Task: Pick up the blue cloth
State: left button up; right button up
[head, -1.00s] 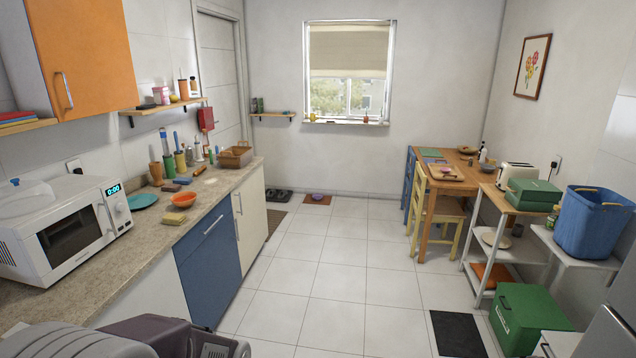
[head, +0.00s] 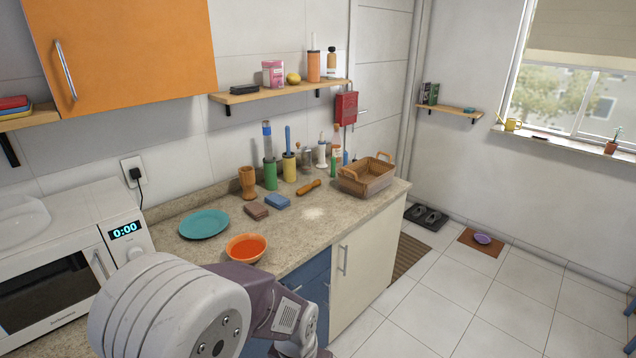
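A small flat blue piece (head: 277,202), which looks like a folded cloth or a sponge, lies on the counter (head: 330,215). It is right of a brown piece of similar size (head: 256,210) and in front of the green and yellow holders. A stack of folded red, yellow and blue pieces lies on the shelf at the left edge; I cannot tell whether its blue layer is cloth. One of my arms covers the bottom left of the head view. Neither gripper shows.
A teal plate (head: 204,224) and an orange bowl (head: 246,248) stand on the counter near the blue piece. A wooden roller-like tool (head: 309,187) and a wicker basket (head: 367,176) are to its right. The microwave (head: 70,265) is at left.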

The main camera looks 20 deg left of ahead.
aim_at(280, 201)
jog(key=i+l+u, duration=0.1)
jog(key=i+u, duration=0.15)
jog(key=i, duration=0.15)
jog(key=i+l+u, duration=0.15)
jog(key=i+u, duration=0.15)
jog(key=i+l+u, duration=0.25)
jog(key=i, duration=0.15)
